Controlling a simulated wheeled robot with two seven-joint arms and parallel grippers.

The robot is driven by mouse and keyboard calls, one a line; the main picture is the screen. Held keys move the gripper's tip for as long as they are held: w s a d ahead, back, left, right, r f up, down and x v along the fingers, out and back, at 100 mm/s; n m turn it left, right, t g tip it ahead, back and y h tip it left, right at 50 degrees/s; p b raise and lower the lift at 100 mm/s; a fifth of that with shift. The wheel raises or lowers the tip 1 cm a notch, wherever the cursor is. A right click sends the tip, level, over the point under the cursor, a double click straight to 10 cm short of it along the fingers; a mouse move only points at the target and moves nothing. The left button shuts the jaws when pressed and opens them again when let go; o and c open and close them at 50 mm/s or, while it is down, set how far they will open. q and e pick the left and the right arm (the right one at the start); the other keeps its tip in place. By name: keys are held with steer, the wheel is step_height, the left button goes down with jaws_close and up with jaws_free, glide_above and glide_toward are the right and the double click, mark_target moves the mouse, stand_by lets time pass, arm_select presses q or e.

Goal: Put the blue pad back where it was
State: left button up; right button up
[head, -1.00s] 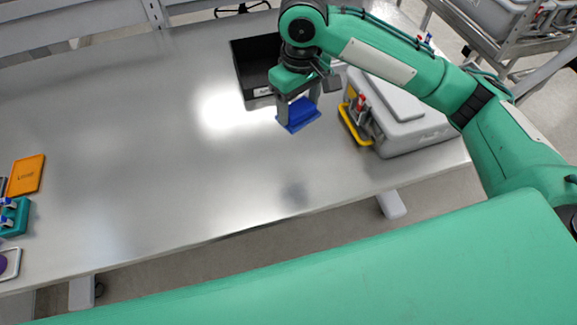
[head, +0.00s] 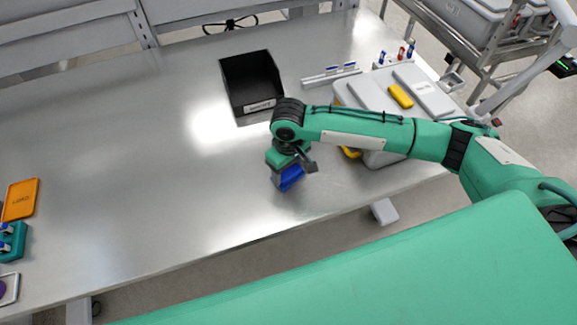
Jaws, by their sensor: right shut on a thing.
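The blue pad (head: 291,178) is at my right gripper (head: 287,176), low over the bare metal table near its front edge. My right gripper is shut on the blue pad; its fingers are mostly hidden by the wrist from above. Whether the pad touches the table is hard to tell. My left gripper is not in view.
A black open bin (head: 251,82) with a white label stands behind the gripper. A grey case (head: 385,95) with a yellow piece on its lid stands to the right, partly behind my arm. An orange pad (head: 20,199) and a teal holder (head: 12,241) lie far left. The table's middle is clear.

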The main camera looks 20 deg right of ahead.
mark_target(289, 171)
steer(key=shift+f, duration=0.15)
steer(key=o, duration=1)
steer(key=shift+c, duration=0.2)
steer(key=shift+r, duration=0.35)
step_height(289, 171, up, 12)
steer(key=b, duration=0.2)
steer(key=shift+f+b, duration=0.25)
steer(key=shift+b, duration=0.1)
steer(key=shift+f, duration=0.1)
